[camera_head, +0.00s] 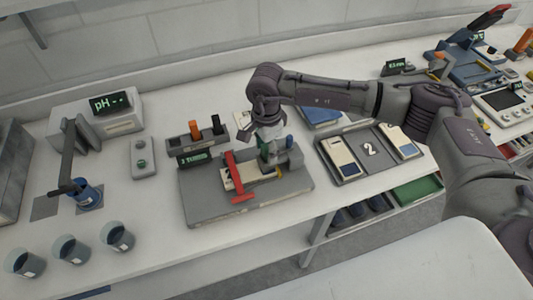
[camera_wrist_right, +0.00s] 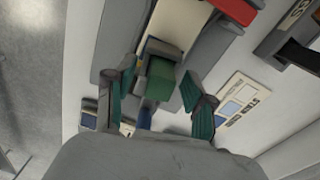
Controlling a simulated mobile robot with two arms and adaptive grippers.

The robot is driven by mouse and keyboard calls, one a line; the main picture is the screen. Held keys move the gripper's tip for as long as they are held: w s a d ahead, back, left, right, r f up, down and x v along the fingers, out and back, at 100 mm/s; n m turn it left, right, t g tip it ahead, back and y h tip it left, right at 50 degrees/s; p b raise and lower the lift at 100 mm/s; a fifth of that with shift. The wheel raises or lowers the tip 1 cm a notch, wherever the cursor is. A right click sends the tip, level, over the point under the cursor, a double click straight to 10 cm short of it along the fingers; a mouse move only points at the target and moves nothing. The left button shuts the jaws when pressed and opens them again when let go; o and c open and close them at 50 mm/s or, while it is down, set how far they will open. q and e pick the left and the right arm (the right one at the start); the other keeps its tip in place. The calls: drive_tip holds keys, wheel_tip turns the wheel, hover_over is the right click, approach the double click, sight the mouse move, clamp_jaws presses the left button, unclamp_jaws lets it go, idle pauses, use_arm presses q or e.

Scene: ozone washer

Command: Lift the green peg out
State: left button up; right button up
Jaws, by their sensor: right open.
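The green peg (camera_wrist_right: 162,82) stands in a grey fixture and shows as a green block in the right wrist view. My right gripper (camera_wrist_right: 160,100) is open, with its green-padded fingers on either side of the peg and visible gaps between. In the head view the right gripper (camera_head: 266,150) points down over the grey base board (camera_head: 245,205), at the fixture beside a red bar (camera_head: 232,178). There the peg is mostly hidden by the fingers, and its green is hard to tell from the finger pads. My left gripper is not in view.
A rack (camera_head: 176,142) with an orange peg and dark pegs stands behind the board. A grey tray (camera_head: 350,170) marked 2 lies to the right. A blue upright part (camera_head: 289,141) stands close to the gripper. Several cups line the left front.

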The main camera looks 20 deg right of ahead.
drive_tip(key=shift+c, duration=0.3)
clamp_jaws()
wheel_tip(320, 180, up, 10)
drive_tip(key=b, duration=0.3)
drive_tip(key=shift+f+b, duration=0.1)
drive_tip(key=shift+b, duration=0.3)
wheel_tip(320, 180, up, 8)
drive_tip(key=p, duration=0.3)
idle(0.8)
drive_tip(key=shift+f, duration=0.1)
